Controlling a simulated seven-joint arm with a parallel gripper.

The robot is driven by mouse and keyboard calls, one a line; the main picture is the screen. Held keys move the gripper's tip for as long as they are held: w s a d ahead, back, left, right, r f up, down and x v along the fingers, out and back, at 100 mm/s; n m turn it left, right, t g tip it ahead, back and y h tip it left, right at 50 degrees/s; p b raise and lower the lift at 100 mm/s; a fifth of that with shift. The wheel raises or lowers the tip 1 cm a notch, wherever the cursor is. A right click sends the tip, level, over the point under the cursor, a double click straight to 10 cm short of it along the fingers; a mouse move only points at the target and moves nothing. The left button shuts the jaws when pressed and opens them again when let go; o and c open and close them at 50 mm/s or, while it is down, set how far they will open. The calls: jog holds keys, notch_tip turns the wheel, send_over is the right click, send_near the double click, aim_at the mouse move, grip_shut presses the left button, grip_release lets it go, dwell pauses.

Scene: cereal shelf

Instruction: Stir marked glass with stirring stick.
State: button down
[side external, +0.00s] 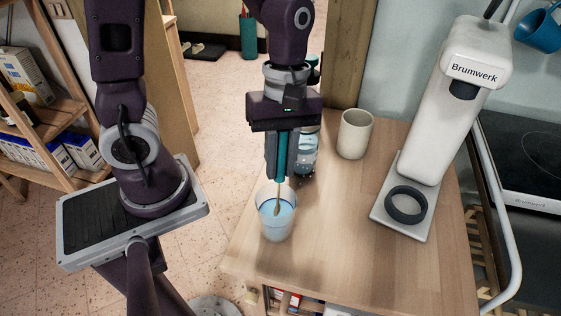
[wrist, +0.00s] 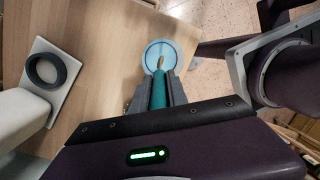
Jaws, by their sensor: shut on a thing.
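A clear glass (side external: 277,222) with light blue liquid stands near the left edge of the wooden counter; I cannot make out a mark on it. My gripper (side external: 283,165) is above the glass and shut on the teal handle of the stirring stick (side external: 281,158). The stick points down and its thin, tan lower end is inside the glass. In the wrist view, the stick (wrist: 159,88) runs between my fingers (wrist: 158,92) with its tip over the glass's round blue surface (wrist: 162,55).
Behind my gripper stands another glass-like vessel (side external: 308,155), partly hidden. A beige cup (side external: 355,134) stands on the wooden counter (side external: 340,230) farther back. A white Brumwerk machine (side external: 440,110) stands at the right. The counter's front is clear.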

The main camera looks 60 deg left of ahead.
jog(key=r, duration=0.3)
jog(key=w+a+r, duration=0.1)
jog(key=r, duration=0.6)
jog(key=shift+w+a, duration=0.2)
jog(key=shift+a, duration=0.05)
jog(key=shift+r, duration=0.1)
dwell(0.3)
